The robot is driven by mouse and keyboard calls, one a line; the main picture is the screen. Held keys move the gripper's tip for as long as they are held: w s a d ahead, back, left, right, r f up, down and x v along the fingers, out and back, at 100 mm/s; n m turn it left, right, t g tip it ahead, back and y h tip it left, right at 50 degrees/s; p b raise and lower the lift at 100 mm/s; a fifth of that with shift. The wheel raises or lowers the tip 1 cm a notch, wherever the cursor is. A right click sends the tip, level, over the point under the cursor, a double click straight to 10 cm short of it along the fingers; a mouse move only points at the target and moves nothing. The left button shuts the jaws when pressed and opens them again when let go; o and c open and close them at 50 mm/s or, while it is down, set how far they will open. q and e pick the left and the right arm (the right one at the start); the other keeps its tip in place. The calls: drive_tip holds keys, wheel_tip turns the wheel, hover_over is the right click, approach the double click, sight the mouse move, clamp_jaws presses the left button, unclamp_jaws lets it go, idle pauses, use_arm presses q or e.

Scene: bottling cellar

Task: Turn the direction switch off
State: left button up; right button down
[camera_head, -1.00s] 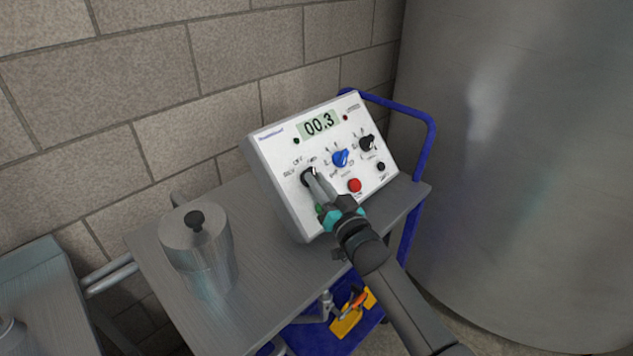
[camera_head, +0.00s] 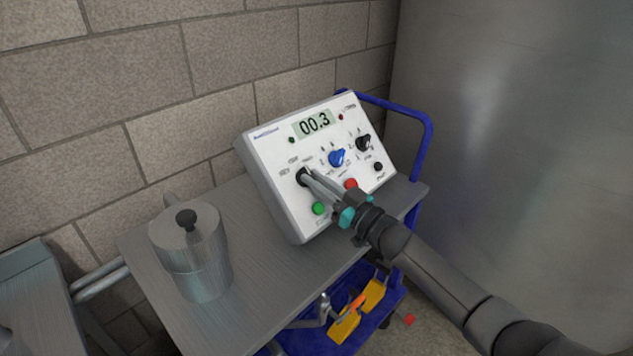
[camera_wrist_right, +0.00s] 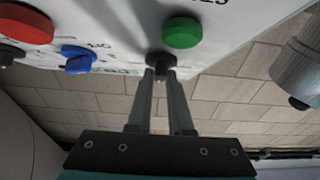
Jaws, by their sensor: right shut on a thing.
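The white control box (camera_head: 270,149) stands tilted on the cart and its display reads 00.3. The direction switch (camera_head: 301,177) is the black knob at the left of its panel; it also shows in the right wrist view (camera_wrist_right: 160,60). My right gripper (camera_head: 309,179) reaches it from the lower right and is shut on it, with a finger on each side in the wrist view (camera_wrist_right: 160,75). The fingers hide part of the knob and the marks near it, so I cannot tell its exact setting. My left gripper is not in view.
On the panel are a green button (camera_head: 319,208), a red button (camera_head: 351,184), a blue knob (camera_head: 337,158) and a black knob (camera_head: 363,143). A lidded metal pot (camera_head: 197,262) stands on the cart top (camera_head: 262,284) at left. A large steel tank (camera_head: 510,140) is at right.

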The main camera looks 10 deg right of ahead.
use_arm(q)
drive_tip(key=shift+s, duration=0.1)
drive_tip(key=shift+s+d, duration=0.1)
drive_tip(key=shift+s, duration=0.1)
use_arm(e)
drive_tip(key=c, duration=0.8)
unclamp_jaws()
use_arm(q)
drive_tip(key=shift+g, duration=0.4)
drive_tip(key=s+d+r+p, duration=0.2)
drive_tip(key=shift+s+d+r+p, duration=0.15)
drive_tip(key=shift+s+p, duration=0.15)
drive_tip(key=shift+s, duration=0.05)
use_arm(e)
drive_tip(key=v, duration=1.5)
drive_tip(key=shift+s, duration=0.15)
